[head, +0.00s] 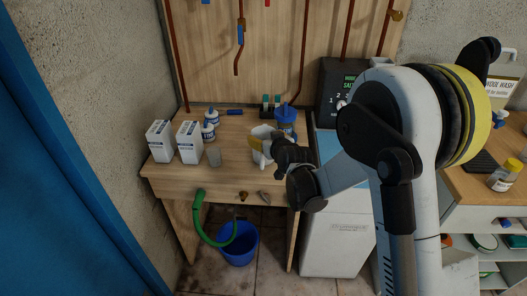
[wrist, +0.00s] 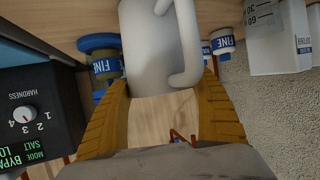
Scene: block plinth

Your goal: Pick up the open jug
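The open jug (wrist: 150,50) is a pale grey-white vessel with a loop handle (wrist: 190,45) in the wrist view. In the head view my gripper (head: 264,138) is at the jug, over the wooden bench (head: 235,180).
A blue-lidded container (head: 286,116) stands behind the jug. A black control box (head: 336,88) stands at the right. A blue bucket (head: 238,245) is below the bench.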

